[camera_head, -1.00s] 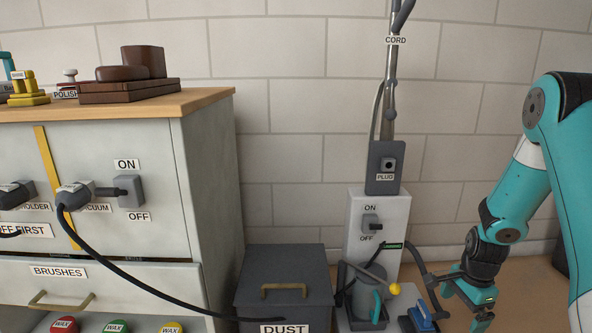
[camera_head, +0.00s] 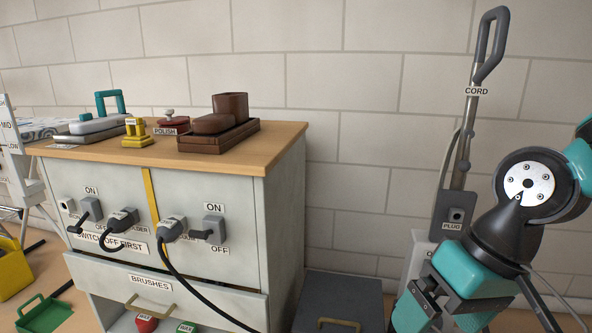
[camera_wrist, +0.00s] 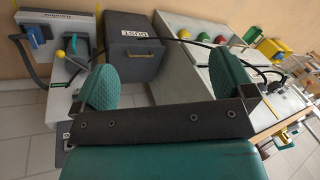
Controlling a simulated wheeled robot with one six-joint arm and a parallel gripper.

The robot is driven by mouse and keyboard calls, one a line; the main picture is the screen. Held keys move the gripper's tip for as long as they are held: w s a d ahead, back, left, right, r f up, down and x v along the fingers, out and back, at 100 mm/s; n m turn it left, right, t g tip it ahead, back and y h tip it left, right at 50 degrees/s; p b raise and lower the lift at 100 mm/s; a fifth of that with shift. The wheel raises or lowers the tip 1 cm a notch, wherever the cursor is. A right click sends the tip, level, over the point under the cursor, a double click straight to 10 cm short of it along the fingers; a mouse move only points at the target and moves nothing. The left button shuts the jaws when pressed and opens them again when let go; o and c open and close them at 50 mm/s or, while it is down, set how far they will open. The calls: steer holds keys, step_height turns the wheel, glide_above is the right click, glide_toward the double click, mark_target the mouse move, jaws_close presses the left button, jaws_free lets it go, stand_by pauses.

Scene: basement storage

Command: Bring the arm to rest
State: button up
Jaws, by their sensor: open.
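My gripper (camera_head: 441,316) shows at the lower right of the head view, in front of the upright machine with the PLUG label (camera_head: 452,222). It points downward and its lower end meets the picture's bottom edge. In the wrist view my gripper (camera_wrist: 165,84) has its two teal finger pads wide apart with nothing between them. It is open and empty. Past the pads lie the dark DUST bin (camera_wrist: 147,45) and the floor. My arm is folded at the right side of the head view, and part of it is cut off by the frame.
A cabinet (camera_head: 285,205) with switches, plugs and a BRUSHES drawer (camera_head: 180,290) stands left. Its wooden top holds a brown tray (camera_head: 218,136), a yellow piece (camera_head: 137,133) and a grey iron-like thing with a teal handle (camera_head: 100,122). A black cord hangs in front.

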steer(key=s+a+r+n+p, duration=0.2)
steer(key=s+a+r+n, duration=0.15)
steer(key=s+r, duration=0.2)
step_height(320, 180, up, 36)
steer(key=p, duration=3.7)
steer(key=shift+s+d+r+g, duration=0.2)
steer(key=shift+d+g, duration=0.1)
steer(key=shift+d, duration=0.15)
steer(key=shift+n, duration=0.25)
